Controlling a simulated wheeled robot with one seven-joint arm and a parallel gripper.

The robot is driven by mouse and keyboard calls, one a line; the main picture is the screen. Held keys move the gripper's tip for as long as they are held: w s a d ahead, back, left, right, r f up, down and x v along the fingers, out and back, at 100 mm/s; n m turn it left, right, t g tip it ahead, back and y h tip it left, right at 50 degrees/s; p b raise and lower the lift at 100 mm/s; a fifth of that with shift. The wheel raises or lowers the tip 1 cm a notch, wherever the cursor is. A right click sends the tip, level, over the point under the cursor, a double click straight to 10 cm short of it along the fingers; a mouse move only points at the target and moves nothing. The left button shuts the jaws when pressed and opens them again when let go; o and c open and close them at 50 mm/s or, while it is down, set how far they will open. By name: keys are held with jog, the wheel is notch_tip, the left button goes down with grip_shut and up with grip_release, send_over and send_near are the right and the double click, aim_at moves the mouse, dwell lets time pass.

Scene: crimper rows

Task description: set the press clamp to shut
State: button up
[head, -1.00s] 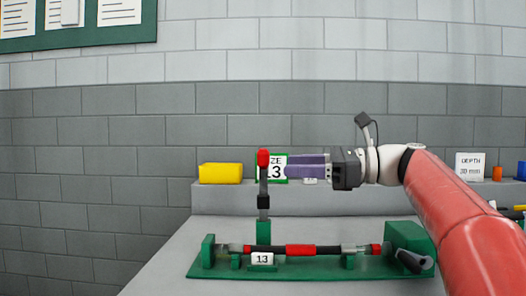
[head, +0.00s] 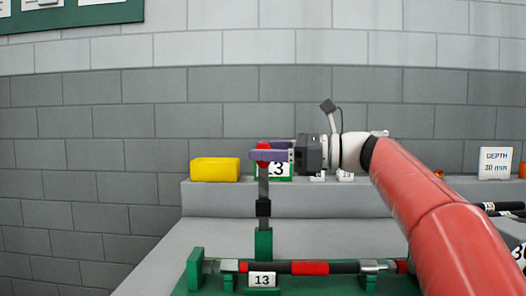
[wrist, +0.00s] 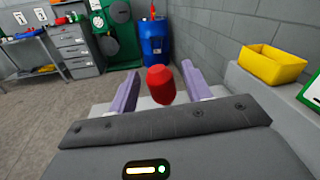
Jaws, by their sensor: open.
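The press clamp (head: 264,209) is an upright dark lever with a red knob, rising from a green post on a green fixture base (head: 190,283). Its red knob (head: 263,154) is at the top of the lever. My gripper (head: 265,150) is open at the knob's height, with its purple fingers around the knob. In the wrist view the red knob (wrist: 160,84) lies between the two spread purple fingers (wrist: 157,88), with a gap on each side. A dark rod with a red band (head: 310,268) lies along the fixture behind a "13" label.
A yellow bin (head: 214,169) and a partly hidden size sign (head: 273,171) stand on the grey ledge to the back. A depth sign (head: 495,163) stands at the right. The bench surface left of the fixture is clear.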

jog(key=shift+w+a, duration=0.1)
jog(key=shift+a, duration=0.35)
jog(key=shift+c, duration=0.4)
grip_shut()
